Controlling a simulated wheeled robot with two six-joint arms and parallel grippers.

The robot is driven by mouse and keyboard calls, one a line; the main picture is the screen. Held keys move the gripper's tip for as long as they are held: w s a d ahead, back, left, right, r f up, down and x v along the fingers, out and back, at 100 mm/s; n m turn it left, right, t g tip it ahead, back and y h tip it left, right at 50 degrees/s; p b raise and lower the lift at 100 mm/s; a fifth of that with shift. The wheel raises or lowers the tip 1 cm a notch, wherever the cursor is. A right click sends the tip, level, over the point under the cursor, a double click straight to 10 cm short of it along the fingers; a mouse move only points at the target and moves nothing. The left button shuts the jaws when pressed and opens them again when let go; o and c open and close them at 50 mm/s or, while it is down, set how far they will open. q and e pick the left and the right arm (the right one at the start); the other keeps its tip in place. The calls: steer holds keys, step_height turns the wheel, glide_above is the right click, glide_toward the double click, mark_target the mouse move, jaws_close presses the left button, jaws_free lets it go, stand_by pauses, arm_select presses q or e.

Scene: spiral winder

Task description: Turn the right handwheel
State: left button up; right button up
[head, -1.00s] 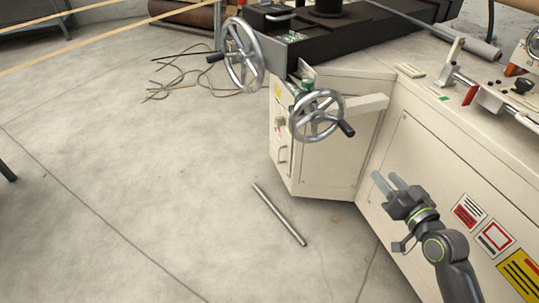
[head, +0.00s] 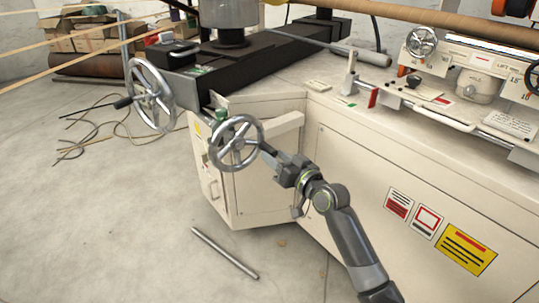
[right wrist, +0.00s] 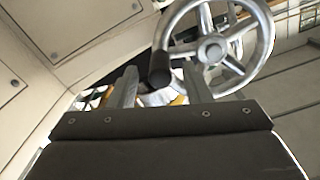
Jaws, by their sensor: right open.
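The right handwheel (head: 236,143) is a silver spoked wheel at the corner of the cream cabinet. It also shows in the right wrist view (right wrist: 214,48), with its black handle (right wrist: 160,68) pointing toward the camera. My right gripper (head: 270,151) is open at the right side of this wheel. In the right wrist view its two fingers (right wrist: 160,84) appear on either side of the handle's end. I cannot tell whether they touch it. The gripper partly hides the handle in the head view. My left gripper is not in view.
A larger handwheel (head: 152,96) with a black handle stands to the left. The cream cabinet (head: 345,180) lies behind and beside my right arm. A metal rod (head: 225,253) lies on the floor. Open floor (head: 90,220) is at the left.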

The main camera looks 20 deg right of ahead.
mark_target(241, 147)
steer(key=shift+x, duration=1.65)
jaws_close()
